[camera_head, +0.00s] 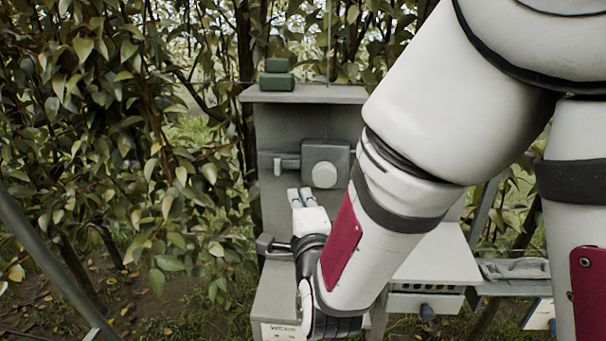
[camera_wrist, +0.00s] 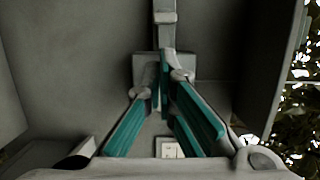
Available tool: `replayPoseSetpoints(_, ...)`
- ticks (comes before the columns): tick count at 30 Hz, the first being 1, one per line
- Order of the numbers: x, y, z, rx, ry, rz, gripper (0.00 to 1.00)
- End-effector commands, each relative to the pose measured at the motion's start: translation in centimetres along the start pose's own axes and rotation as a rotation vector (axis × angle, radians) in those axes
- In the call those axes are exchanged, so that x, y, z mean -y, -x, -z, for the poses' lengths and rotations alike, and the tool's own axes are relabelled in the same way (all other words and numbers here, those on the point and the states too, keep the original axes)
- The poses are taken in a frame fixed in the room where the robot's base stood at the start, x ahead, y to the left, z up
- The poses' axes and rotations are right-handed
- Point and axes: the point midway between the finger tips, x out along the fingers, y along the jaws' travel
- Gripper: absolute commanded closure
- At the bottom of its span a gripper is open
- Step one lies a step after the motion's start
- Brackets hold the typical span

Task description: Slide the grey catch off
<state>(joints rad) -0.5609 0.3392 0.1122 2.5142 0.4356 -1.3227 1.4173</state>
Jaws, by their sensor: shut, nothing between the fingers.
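The grey catch (camera_head: 286,161) appears to be the flat bar with a raised tab at the left of a grey box. The box (camera_head: 339,158) has a round pale knob (camera_head: 324,175) and is fixed to the back panel. In the wrist view the bar with its tab (camera_wrist: 165,17) shows at top centre, beyond my fingertips. My gripper (camera_head: 300,191) is just below the bar and box in the head view. It is shut and empty, its teal-padded fingers (camera_wrist: 166,74) meeting in the wrist view. They partly cover the fitting behind them; I cannot tell whether they touch it.
The grey stand has a top shelf (camera_head: 305,95) bearing a small green block (camera_head: 277,82). A dark knobbed rod (camera_head: 265,243) juts left beside my wrist. Leafy branches (camera_head: 130,130) crowd the left. My arm hides the stand's right side.

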Motion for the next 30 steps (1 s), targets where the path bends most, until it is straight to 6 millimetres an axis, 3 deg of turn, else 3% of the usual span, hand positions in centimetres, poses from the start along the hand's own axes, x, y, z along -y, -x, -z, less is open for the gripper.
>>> replayPoseSetpoints(8, 0.0, -1.8, 0.0, -0.001, 0.001, 0.0, 1.0)
replayPoseSetpoints(21, 0.0, -8.7, 0.0, 0.0, 0.002, -0.001, 1.0)
replayPoseSetpoints(30, 0.0, -10.1, 0.0, 0.0, 0.002, -0.001, 1.0)
